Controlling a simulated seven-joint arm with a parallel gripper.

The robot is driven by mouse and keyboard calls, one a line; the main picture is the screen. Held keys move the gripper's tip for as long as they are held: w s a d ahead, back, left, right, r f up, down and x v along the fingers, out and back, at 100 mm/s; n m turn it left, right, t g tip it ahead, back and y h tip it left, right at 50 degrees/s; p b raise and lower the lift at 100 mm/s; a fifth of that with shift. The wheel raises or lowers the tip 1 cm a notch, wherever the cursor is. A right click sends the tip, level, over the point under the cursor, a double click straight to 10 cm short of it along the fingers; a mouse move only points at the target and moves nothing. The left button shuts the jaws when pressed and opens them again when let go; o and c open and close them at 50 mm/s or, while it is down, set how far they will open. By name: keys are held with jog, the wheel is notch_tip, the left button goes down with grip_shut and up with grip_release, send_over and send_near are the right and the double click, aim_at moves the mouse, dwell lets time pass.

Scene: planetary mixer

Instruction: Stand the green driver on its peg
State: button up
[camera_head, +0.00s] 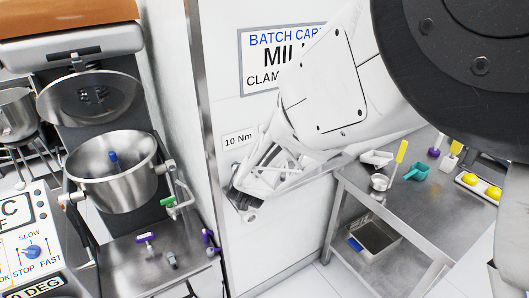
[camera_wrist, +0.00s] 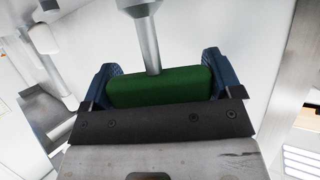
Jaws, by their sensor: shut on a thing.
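In the wrist view my gripper (camera_wrist: 158,88) has its two blue fingers shut on the ends of the green driver's block-shaped handle (camera_wrist: 160,87). The driver's grey metal shaft (camera_wrist: 148,40) runs from the handle to the top of the picture and is thicker there. Its far end is cut off. In the head view my arm ends in front of the white wall panel, right of the mixer bowl. The fingers and held handle cannot be made out there. I cannot identify a peg for the driver in either view.
The mixer bowl (camera_head: 119,180) is at the left. A small green part (camera_head: 167,201) shows by its side bracket. Purple-handled tools (camera_head: 146,237) (camera_head: 208,236) are on the metal surface below. A steel bench (camera_head: 365,195) at the right carries a teal scoop (camera_head: 417,172) and other utensils.

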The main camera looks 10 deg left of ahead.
jog(key=shift+f, duration=0.45)
jog(key=o, duration=0.8)
jog(key=shift+s, duration=0.15)
jog(key=shift+v, duration=3.8)
